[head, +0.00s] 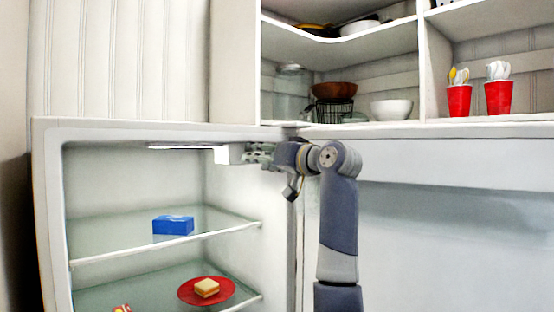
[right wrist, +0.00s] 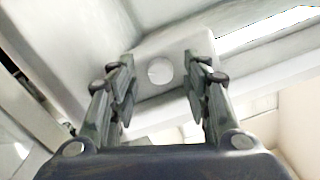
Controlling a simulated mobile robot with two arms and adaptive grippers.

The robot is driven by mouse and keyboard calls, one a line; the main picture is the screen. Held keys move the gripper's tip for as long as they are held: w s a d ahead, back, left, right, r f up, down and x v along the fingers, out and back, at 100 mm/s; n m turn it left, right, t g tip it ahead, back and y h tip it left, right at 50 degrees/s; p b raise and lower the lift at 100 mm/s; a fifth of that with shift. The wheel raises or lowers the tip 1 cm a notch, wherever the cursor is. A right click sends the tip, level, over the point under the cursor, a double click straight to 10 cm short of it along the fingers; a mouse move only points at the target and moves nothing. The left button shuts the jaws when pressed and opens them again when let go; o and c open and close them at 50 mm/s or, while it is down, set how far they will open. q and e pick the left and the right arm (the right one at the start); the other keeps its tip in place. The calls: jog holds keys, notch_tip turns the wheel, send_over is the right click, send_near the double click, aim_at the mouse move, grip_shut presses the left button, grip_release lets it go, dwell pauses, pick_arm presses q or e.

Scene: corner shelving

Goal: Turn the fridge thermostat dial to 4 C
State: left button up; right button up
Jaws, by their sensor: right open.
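The fridge (head: 48,230) stands open at the left of the head view. A white thermostat box (head: 226,154) sits under its ceiling at the upper right of the interior. In the right wrist view the box (right wrist: 183,52) carries a round pale dial (right wrist: 160,71); its markings cannot be read. My right gripper (head: 250,153) reaches in from the right, just beside the box. In the right wrist view its fingers (right wrist: 160,92) are open, one on each side of the dial, with a gap to it. My left gripper is not in view.
A blue box (head: 173,225) stands on the upper glass shelf (head: 100,238). A red plate (head: 188,291) with a sandwich (head: 206,287) is on the shelf below. A light strip (head: 180,147) runs along the fridge ceiling. Red cups (head: 459,101) and bowls stand on shelving above.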

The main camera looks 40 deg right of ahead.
jog(key=s+d, duration=0.1)
jog(key=s, duration=1)
jog(key=shift+s, duration=0.1)
